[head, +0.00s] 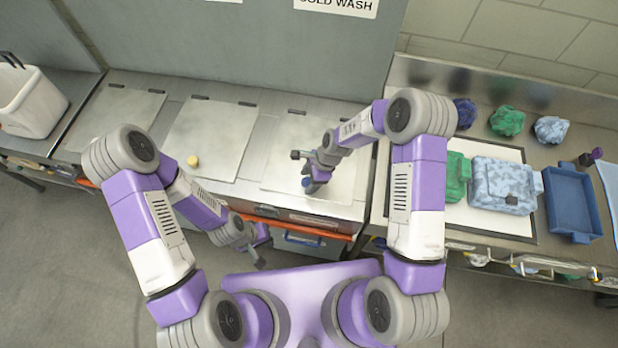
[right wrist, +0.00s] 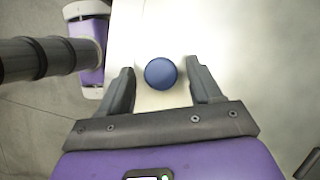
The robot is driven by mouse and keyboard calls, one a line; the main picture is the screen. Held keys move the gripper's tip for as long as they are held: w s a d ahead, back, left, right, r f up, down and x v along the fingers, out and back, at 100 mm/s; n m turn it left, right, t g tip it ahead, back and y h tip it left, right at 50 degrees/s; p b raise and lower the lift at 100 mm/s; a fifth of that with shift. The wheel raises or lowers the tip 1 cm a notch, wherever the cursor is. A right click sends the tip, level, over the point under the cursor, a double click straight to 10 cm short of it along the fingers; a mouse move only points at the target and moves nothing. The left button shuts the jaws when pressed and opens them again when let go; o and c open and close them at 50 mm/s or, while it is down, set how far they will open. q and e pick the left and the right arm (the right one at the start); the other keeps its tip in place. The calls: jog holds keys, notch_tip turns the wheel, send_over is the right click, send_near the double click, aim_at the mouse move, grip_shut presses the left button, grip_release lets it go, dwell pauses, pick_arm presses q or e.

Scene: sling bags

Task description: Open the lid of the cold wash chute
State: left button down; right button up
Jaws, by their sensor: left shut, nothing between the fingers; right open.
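The cold wash chute lid (head: 282,150) is a pale flat plate, closed, below the "COLD WASH" sign (head: 337,6). Its round blue knob (right wrist: 161,73) shows in the right wrist view, near the lid's edge. My right gripper (head: 314,184) is over the front of this lid. In the right wrist view its open fingers (right wrist: 161,88) stand on either side of the knob, with gaps on both sides. My left gripper (head: 258,264) is shut and empty, low in front of the counter, away from the lid. My right arm hides part of the lid in the head view.
A similar lid with a yellow knob (head: 193,161) lies to the left, with another lid (head: 112,116) beyond it. A white bin (head: 32,105) stands at far left.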

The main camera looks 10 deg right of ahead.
grip_shut()
dwell(0.3)
jog(key=shift+w+r, duration=0.1)
jog(key=shift+r, duration=0.05)
jog(key=w+d+r+g+y+p, duration=0.1)
jog(key=w+r+g, duration=0.2)
jog(key=r, duration=0.4)
jog(key=w+d+r+m+g+y+p, duration=0.1)
jog(key=w+r+g+p, duration=0.1)
jog(key=w+r, duration=0.3)
jog(key=shift+d+r+g, duration=0.3)
jog(key=shift+r+g, duration=0.3)
jog(key=shift+r, duration=1.3)
